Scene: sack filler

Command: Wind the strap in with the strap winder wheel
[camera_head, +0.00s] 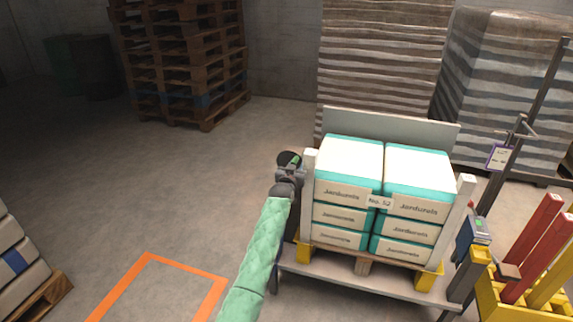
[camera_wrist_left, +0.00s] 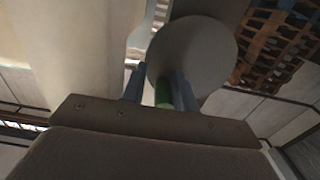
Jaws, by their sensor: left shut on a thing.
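The strap winder wheel (camera_head: 289,158) is a small dark disc at the left post of the loaded cart. In the left wrist view it is a large round grey disc (camera_wrist_left: 195,52). My left gripper (camera_head: 288,174) is at the wheel, and its two blue-grey fingers (camera_wrist_left: 160,90) are shut on a green handle (camera_wrist_left: 162,95) at the disc's face. The gripper and arm hide part of the wheel in the head view. I cannot make out the strap. My right gripper is not in view.
The cart (camera_head: 350,283) carries stacked white and teal sacks (camera_head: 345,190) between pale posts. A pallet stack (camera_head: 185,60) and wrapped loads (camera_head: 385,60) stand behind. A yellow rack with red posts (camera_head: 530,250) is at the right. The floor left of the cart is clear.

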